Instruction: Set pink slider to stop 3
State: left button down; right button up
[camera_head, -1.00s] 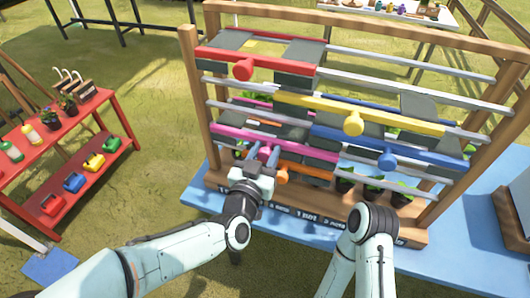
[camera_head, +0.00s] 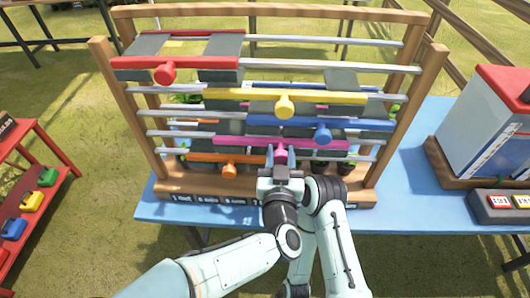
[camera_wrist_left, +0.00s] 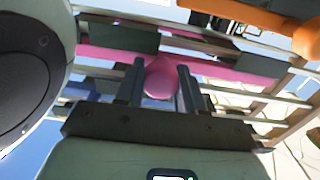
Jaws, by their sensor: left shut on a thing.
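The pink slider (camera_head: 325,143) is a long pink bar with a round knob, on a rail low in the wooden frame (camera_head: 263,13). It sits around the middle to right of its rail. My left gripper (camera_head: 281,158) is at its front. In the left wrist view, the two dark fingers (camera_wrist_left: 160,88) are shut on the pink knob (camera_wrist_left: 161,78), one finger on each side. In the head view the gripper mostly hides the knob. The base carries small stop labels (camera_head: 208,198), partly hidden by my arm. My right arm shows folded, but its gripper is out of view.
The orange slider (camera_head: 205,157) is just below and left of my gripper. The blue (camera_head: 355,126), yellow (camera_head: 335,97) and red (camera_head: 205,63) sliders are above. A blue table (camera_head: 405,190) carries the frame and a white box with a red top (camera_head: 485,120) at right.

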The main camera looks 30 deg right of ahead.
dwell(0.3)
pick_arm(q)
jog(key=c, duration=0.7)
grip_release()
jog(key=shift+s, duration=0.1)
jog(key=b+v, duration=0.1)
jog(key=v, duration=1.2)
jog(key=shift+s+a, duration=0.1)
jog(key=shift+a, duration=0.05)
